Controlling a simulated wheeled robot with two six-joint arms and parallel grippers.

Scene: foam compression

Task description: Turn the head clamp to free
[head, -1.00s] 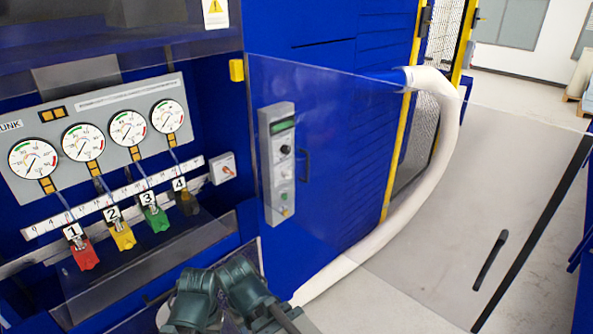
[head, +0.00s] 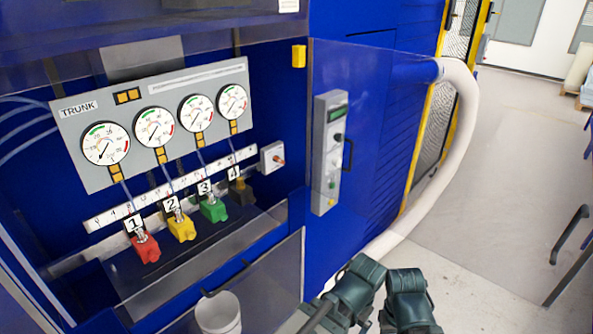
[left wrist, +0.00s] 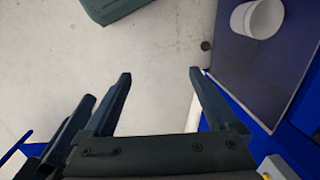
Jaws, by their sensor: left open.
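In the head view only dark green arm parts of mine show at the bottom, without fingertips. My right gripper is not in view.
A gauge panel (head: 75,141) marked TRUNK hangs above red (head: 146,248), yellow (head: 182,228) and green (head: 214,209) numbered blocks. A grey control box (head: 328,160) stands right. A white bucket (head: 219,313) is low in front. A white hose (head: 446,160) curves to open floor.

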